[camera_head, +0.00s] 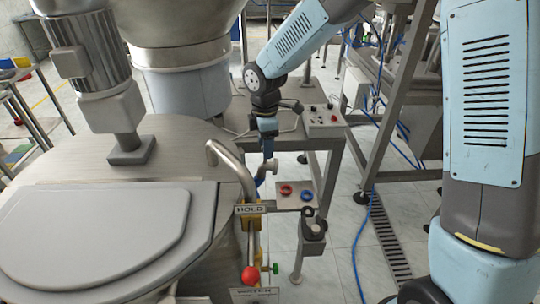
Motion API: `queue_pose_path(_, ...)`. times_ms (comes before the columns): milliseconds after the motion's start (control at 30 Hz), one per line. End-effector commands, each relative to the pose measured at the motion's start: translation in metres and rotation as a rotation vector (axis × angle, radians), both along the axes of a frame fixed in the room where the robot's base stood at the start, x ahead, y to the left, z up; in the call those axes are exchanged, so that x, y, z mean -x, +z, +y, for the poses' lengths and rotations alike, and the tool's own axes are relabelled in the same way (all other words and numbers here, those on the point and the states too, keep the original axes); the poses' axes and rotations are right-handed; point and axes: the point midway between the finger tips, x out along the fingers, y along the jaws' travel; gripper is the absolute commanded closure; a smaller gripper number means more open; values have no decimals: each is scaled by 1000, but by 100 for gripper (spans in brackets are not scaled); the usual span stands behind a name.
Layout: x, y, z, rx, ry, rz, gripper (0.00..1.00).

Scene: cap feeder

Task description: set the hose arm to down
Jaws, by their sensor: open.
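A bent metal pipe (232,163) rises beside the large round tank and curves over toward the left; it may be the hose arm. Below it are a plate marked HOLD (251,209) and a rod ending in a red ball (250,276), which hangs low. I cannot tell for sure which of these parts is the hose arm. My gripper (267,168) points down behind and to the right of the pipe's bend. It is open, with nothing seen in it. Its fingertips are small and partly unclear, and I cannot tell whether they touch anything.
The tank (170,185) with a grey lid (90,235) and a motor (90,60) fills the left. A bench with a control box (324,120) stands behind my gripper. A small shelf (290,203) holds red and blue rings. A dark-topped post (311,232) stands at right. Blue hoses cross the floor.

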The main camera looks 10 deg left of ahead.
Motion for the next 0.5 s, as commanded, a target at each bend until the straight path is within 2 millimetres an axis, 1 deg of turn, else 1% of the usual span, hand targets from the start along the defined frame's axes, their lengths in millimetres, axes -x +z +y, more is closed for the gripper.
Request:
queue_pose_path(33, 1, -9, 0, 2, 0, 4, 44)
queue_pose_path(200, 0, -31, 0, 1, 1, 2, 44)
queue_pose_path(333, 0, -40, 0, 0, -1, 1, 44)
queue_pose_path(500, -1, -45, 0, 0, -1, 0, 44)
